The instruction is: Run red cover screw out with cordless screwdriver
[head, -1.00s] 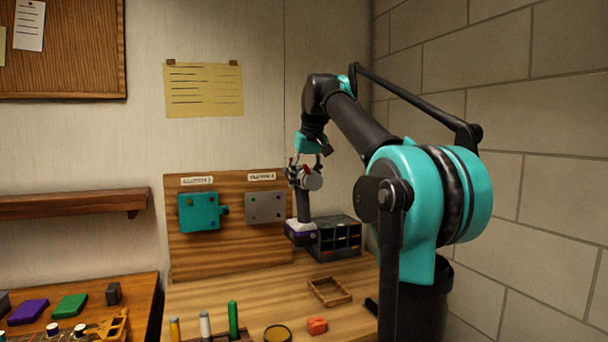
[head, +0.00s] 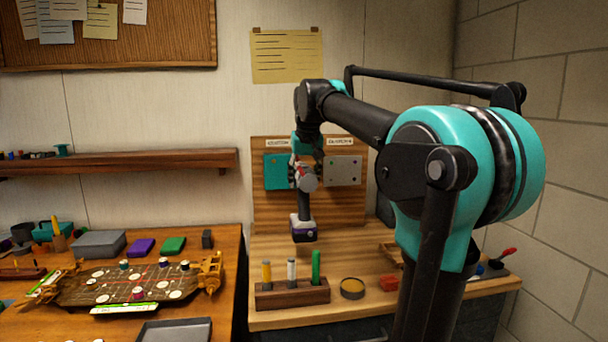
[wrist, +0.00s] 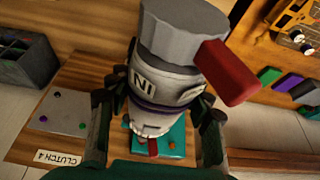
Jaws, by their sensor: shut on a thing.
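My gripper (head: 306,150) is shut on the cordless screwdriver (head: 305,205), held upright with its white and purple battery base down, in front of the wooden board. In the wrist view the screwdriver (wrist: 165,80) sits between my fingers, with its nose toward the teal cover (wrist: 178,143). In the head view the teal cover (head: 275,173) is partly hidden by my gripper and the tool. A small red spot shows by the nose in the wrist view; I cannot tell whether it is the red screw or whether the bit touches it.
A grey plate (head: 343,170) with coloured screws is on the board's right; it also shows in the wrist view (wrist: 62,112).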

